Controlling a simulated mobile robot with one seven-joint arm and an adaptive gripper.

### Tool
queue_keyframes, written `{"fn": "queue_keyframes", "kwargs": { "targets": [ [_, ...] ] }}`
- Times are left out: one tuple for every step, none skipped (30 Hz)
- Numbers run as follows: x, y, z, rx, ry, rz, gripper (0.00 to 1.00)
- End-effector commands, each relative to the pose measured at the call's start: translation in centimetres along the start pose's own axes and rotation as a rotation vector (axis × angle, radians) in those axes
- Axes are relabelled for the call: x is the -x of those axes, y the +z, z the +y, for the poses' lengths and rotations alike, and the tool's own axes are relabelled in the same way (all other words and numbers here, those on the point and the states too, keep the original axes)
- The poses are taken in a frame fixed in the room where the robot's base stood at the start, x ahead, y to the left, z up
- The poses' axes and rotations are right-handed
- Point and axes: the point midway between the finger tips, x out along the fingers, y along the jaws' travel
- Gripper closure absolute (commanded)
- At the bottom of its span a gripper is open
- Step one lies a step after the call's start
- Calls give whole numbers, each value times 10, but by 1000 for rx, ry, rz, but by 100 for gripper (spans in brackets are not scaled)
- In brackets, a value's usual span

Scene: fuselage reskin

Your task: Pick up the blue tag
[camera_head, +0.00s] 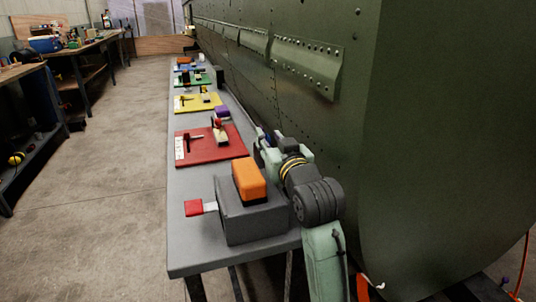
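Something blue (182,68) lies far down the grey bench, beyond the green board. It is too small to tell whether it is the blue tag or a blue board. I cannot make out a separate blue tag for certain. My gripper (262,137) is at the right side of the bench, near the red board and beside the green fuselage wall. It is far from the blue item. My arm and the orange block partly hide it, so its fingers are not clear. I cannot see anything held in it.
The bench (188,246) carries a grey box (250,222) with an orange block (249,180) on top and a red tag (194,208) at its left. Red (222,150), yellow (196,104) and green (190,80) boards follow. The fuselage (300,120) borders the right; floor is clear left.

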Motion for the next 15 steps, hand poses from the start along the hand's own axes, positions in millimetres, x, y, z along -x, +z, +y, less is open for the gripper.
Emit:
{"fn": "queue_keyframes", "kwargs": {
  "targets": [
    [-8, -2, 0, 0, 0, -2, 73],
    [-11, -2, 0, 0, 0, -1, 73],
    [-15, -2, 0, 0, 0, -1, 73],
    [-17, -1, 0, 0, -1, -1, 73],
    [-19, -1, 0, 0, -1, -1, 73],
    [-20, 0, 0, 0, -1, -1, 73],
    [-21, 0, 0, 0, 0, 0, 73],
    [-21, 0, 0, 0, 0, 0, 73],
    [-21, 0, 0, 0, 0, 0, 73],
    [-20, 0, 0, 0, 0, 0, 73],
    [-20, 0, 0, 0, 0, 0, 73],
    [-20, 0, 0, 0, 0, 0, 73],
    [-20, 0, 0, 0, 0, 0, 75],
    [-20, 0, 0, 0, 0, 0, 77],
    [-20, 0, 0, 0, 0, 0, 80]
  ]
}}
